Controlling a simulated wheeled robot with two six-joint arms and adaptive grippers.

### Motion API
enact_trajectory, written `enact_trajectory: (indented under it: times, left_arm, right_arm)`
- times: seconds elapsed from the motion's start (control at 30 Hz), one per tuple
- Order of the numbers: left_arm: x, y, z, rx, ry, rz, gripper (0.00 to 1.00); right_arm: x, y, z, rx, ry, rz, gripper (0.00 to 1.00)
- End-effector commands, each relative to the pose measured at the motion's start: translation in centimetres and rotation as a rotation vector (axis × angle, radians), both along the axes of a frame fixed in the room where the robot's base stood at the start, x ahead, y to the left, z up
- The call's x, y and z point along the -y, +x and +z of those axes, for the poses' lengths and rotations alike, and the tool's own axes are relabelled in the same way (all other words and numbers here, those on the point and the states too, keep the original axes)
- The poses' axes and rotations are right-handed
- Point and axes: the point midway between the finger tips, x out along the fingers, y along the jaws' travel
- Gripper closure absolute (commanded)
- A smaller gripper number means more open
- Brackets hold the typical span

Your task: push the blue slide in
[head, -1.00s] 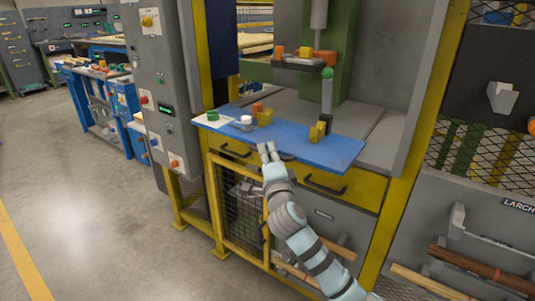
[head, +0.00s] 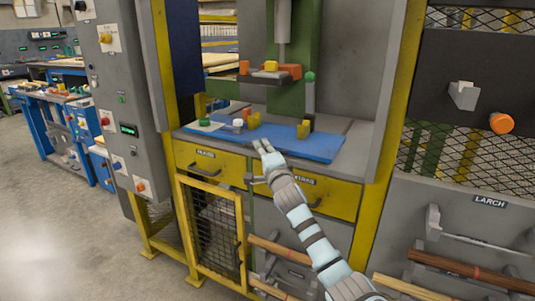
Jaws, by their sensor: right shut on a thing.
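The blue slide (head: 318,148) is a flat blue board lying on the grey bed of the machine, its front edge close above the yellow drawer fronts. It carries a green ring (head: 206,122) on a pale sheet, a small white cup-like piece (head: 238,124), a yellow block (head: 253,121) and another yellow block (head: 304,129) at the right. My right gripper (head: 262,147) is at the slide's front edge, near its middle, with its fingers shut on it. The exact grip is too small to see. My left gripper is out of view.
A grey post with a green knob (head: 310,92) stands behind the slide. Yellow drawers (head: 330,197) with dark handles sit below. A grey control cabinet (head: 125,95) stands at the left.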

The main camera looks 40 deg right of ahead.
Motion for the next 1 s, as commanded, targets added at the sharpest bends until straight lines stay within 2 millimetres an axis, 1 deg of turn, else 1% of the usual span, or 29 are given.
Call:
enact_trajectory:
  times: [0.17, 0.2, 0.3, 0.57, 0.67, 0.77, 1.0]
  left_arm:
    - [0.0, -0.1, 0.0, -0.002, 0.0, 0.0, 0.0]
    - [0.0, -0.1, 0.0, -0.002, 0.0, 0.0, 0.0]
    - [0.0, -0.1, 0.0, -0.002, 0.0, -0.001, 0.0]
    - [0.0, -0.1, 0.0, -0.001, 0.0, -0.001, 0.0]
    - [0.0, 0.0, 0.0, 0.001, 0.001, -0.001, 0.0]
    - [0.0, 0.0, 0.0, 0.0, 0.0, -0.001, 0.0]
    - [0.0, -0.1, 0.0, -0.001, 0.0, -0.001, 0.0]
  right_arm:
    - [0.0, 0.0, -0.1, -0.003, -0.001, -0.002, 1.0]
    - [0.0, 0.0, -0.1, -0.004, -0.002, -0.002, 0.83]
    - [0.0, 0.0, -0.1, -0.002, -0.001, -0.002, 0.69]
    - [0.0, -0.1, 0.0, -0.001, -0.001, -0.001, 0.69]
    - [-0.1, -0.5, -0.1, -0.002, -0.002, -0.002, 0.69]
    - [-0.6, -2.1, -0.4, -0.003, -0.005, -0.001, 0.69]
    - [-2.8, -8.3, -1.3, -0.004, -0.005, 0.001, 0.69]
